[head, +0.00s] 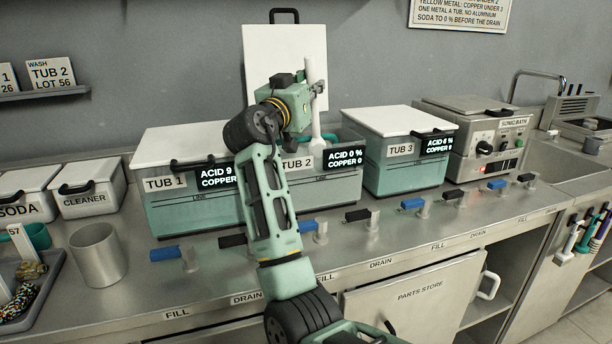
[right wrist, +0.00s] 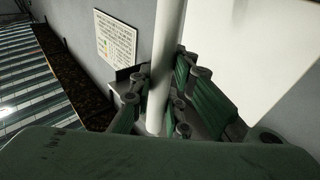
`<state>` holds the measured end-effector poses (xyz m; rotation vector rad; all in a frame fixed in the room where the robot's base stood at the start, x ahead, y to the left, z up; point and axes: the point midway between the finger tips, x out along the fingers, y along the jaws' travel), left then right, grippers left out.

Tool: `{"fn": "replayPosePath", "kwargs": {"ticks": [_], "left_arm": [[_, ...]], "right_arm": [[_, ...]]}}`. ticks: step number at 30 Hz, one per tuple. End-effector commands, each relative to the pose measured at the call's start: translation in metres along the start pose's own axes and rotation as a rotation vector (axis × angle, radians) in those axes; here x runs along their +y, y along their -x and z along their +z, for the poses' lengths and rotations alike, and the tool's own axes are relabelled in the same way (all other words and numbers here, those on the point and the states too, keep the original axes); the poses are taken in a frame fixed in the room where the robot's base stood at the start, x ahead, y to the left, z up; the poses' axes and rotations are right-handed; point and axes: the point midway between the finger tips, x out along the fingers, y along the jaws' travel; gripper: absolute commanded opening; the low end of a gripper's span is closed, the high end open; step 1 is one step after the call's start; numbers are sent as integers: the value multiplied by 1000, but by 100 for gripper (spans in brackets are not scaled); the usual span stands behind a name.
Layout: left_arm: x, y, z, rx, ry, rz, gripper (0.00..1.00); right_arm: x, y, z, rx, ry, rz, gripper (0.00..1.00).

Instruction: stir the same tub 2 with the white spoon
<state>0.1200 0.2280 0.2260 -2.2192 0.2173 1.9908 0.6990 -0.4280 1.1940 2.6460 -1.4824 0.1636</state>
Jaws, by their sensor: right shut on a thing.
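My right gripper (head: 312,90) is shut on the white spoon (head: 317,128), and the spoon is upright. The spoon's handle (right wrist: 165,60) runs between the fingers in the right wrist view (right wrist: 158,100). The spoon's lower part is over or in tub 2 (head: 300,175); I cannot tell how deep it goes. The white lid (head: 270,50) of tub 2 stands raised behind it. Tub 2's display (head: 346,157) reads ACID 0 %, COPPER 0. My arm hides part of tub 2's left side. My left gripper is not in view.
Tub 1 (head: 165,215) stands left and tub 3 (head: 390,178) right, both lidded. Blue and black valve handles (head: 412,203) line the counter front. A sonic bath (head: 490,150) is further right. A metal beaker (head: 98,255) and tray (head: 50,300) are at left.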

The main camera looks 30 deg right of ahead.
Motion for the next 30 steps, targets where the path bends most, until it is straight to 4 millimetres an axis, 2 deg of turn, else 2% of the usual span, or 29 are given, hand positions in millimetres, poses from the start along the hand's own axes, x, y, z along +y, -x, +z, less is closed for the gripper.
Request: {"fn": "replayPosePath", "kwargs": {"ticks": [1, 13, 30], "left_arm": [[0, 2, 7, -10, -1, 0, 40], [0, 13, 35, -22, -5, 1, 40], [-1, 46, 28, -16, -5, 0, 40]], "right_arm": [[0, -1, -5, 1, -1, 0, 0], [2, -5, -34, 0, 0, 0, 0], [3, -12, -79, 0, 0, 0, 0]]}}
